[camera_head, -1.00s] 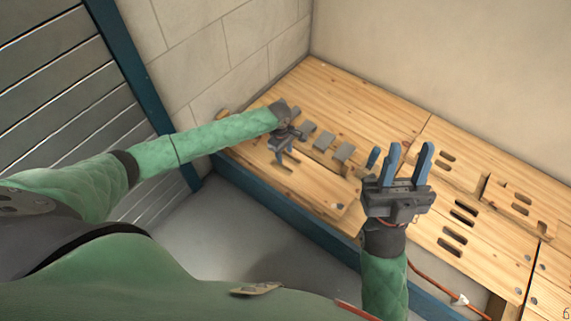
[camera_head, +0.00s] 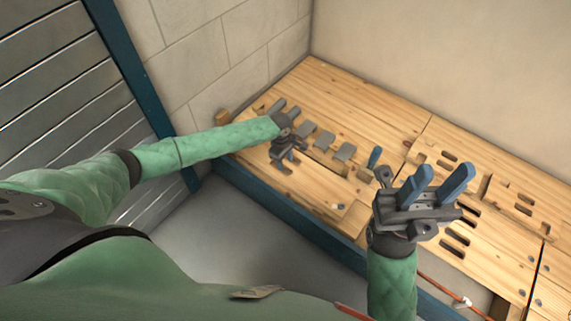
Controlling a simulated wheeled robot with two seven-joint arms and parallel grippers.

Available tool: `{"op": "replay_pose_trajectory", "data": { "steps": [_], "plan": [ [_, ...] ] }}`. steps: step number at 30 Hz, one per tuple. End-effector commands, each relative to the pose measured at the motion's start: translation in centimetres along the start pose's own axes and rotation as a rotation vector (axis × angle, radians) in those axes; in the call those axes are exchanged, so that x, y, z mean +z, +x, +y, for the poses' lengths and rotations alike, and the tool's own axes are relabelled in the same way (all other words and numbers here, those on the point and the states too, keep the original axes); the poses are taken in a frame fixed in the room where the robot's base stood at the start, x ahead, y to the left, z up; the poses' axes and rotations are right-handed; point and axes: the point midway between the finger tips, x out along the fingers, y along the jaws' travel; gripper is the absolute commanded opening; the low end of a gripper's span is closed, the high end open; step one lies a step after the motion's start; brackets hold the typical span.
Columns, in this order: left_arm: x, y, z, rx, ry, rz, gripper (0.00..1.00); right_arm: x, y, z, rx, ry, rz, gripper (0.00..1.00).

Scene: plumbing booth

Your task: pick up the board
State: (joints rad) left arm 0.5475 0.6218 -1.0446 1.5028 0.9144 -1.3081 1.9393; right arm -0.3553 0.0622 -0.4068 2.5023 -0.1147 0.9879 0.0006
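A wooden board (camera_head: 324,158) with several grey blocks (camera_head: 345,152) along it lies on the wooden workbench. I cannot tell for certain that this is the task's board. My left gripper (camera_head: 284,160) is low over the bench at the left end of that row, with its fingers pointing down. It is small and dark here, and whether it is open or holds anything is unclear. My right gripper (camera_head: 436,186) is raised in front of the bench's right part. Its two blue fingers are apart with nothing between them.
The workbench (camera_head: 370,105) runs along the walls, and its back middle is clear. A blue-handled tool (camera_head: 375,157) stands near the right end of the block row. Slotted wooden pieces (camera_head: 522,205) are at the right. An orange cable (camera_head: 440,287) hangs at the front edge.

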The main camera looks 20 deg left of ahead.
Motion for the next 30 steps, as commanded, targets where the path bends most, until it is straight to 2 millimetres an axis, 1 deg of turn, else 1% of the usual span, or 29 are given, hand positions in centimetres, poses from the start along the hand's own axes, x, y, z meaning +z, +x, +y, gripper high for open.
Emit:
{"op": "replay_pose_trajectory", "data": {
  "steps": [1, 3, 6, 19, 23, 25, 26, 28, 30],
  "plan": [
    [0.0, 0.0, 0.0, 0.000, 0.000, 0.000, 0.32, 0.0, 0.0, 0.0, 0.000, 0.000, 0.000, 0.36],
    [0.0, 0.0, 0.0, 0.000, 0.000, 0.000, 0.18, 0.0, 0.0, 0.0, 0.000, 0.000, 0.000, 0.36],
    [0.0, 0.0, 0.0, 0.000, 0.000, 0.000, 0.00, -0.1, 0.0, 0.0, -0.001, 0.000, -0.001, 0.36],
    [0.0, -0.4, 0.1, 0.001, 0.000, 0.000, 0.00, 0.0, 0.1, 0.0, -0.002, 0.000, -0.002, 0.36],
    [0.1, -1.4, 0.1, 0.001, 0.000, 0.000, 0.00, 0.0, 0.5, 0.0, -0.006, -0.005, -0.002, 0.36],
    [0.3, -2.5, 0.1, 0.002, 0.000, -0.001, 0.00, 0.0, 0.8, 0.0, -0.010, -0.011, -0.002, 0.36],
    [0.3, -2.5, 0.0, 0.002, 0.000, -0.001, 0.00, -0.1, 0.8, 0.1, -0.011, -0.015, -0.002, 0.36],
    [0.4, -3.1, 0.0, 0.001, 0.000, -0.001, 0.00, 1.7, -0.6, 0.2, -0.002, -0.017, -0.081, 0.36],
    [0.4, -3.7, 0.0, 0.000, 0.000, -0.001, 0.00, 3.1, -1.5, 0.3, 0.003, -0.014, -0.146, 0.36]
  ]
}}
